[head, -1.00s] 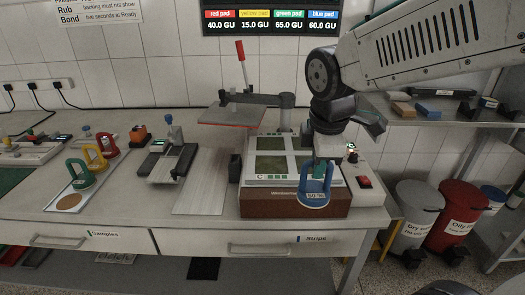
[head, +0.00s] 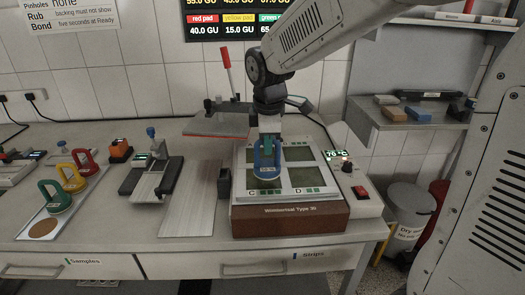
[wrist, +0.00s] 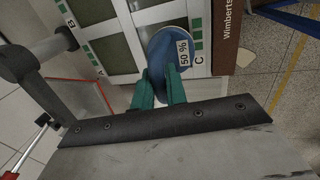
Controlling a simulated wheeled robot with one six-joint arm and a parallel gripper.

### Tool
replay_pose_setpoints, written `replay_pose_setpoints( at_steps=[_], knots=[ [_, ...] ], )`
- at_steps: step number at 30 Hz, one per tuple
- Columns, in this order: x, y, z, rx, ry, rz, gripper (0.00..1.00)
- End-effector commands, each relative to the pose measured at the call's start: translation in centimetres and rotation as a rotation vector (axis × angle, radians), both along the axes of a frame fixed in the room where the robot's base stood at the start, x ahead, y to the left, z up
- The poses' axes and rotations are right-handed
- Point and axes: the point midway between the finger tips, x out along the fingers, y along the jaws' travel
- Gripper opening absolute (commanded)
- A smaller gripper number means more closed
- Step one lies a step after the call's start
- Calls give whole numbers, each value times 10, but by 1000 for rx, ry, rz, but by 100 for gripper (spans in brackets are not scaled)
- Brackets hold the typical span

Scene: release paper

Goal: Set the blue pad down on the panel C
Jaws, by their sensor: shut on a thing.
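The blue pad (head: 267,162), with a tall blue loop handle, is over the left part of the panel plate. My gripper (head: 267,144) is shut on its handle. In the wrist view my teal fingers (wrist: 160,92) meet the handle, and the pad's round blue body (wrist: 172,52) bears a "50 %" label. Panel C, by the front left label C (head: 250,192), is largely hidden by the pad. In the wrist view the C label (wrist: 198,60) is just beside the pad. Whether the pad touches the panel I cannot tell.
Panel D (head: 304,178) lies to the right on the same plate, above a brown block (head: 290,220). A red-handled lever press (head: 226,75) stands behind left. Green (head: 55,195), yellow (head: 71,177) and red (head: 85,161) pads stand on a tray at left.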

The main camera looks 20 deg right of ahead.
Motion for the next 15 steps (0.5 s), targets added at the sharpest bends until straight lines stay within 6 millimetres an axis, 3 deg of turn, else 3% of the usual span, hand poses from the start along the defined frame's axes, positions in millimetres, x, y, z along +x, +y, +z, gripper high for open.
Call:
replay_pose_setpoints(
  at_steps=[5,10,15],
  knots=[
    [20,5,-1,0,-2,2,0],
    [23,5,-7,0,-2,2,0],
    [22,5,-28,0,1,2,0]
  ],
)
